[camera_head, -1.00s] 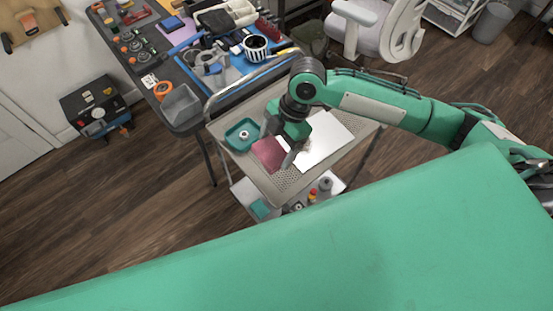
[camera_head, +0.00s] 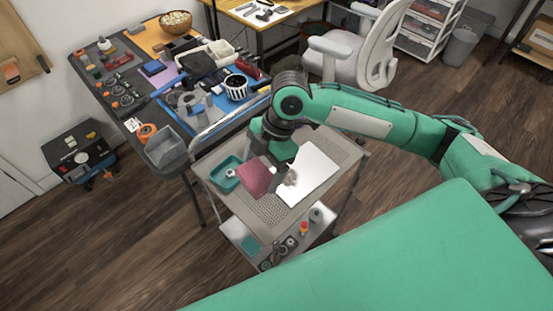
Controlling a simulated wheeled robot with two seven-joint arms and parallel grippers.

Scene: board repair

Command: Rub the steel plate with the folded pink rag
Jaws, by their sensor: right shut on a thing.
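The folded pink rag (camera_head: 255,178) is in my right gripper (camera_head: 268,178), which is shut on it over the trolley's top. The steel plate (camera_head: 315,168) is a bright sheet lying on the trolley top, just right of the rag. A dull brownish-grey smudge (camera_head: 291,178) shows on the plate's left part, close to the gripper finger. The rag is at or over the plate's left edge; I cannot tell whether it touches the plate. My left gripper is not in view.
The grey trolley (camera_head: 273,212) has a perforated top and a lower shelf with small items. A teal tray (camera_head: 226,173) holding a small round part sits left of the rag. A crowded workbench (camera_head: 150,97) stands behind, with a grey bin (camera_head: 166,150) at its front corner. An office chair (camera_head: 345,60) is beyond.

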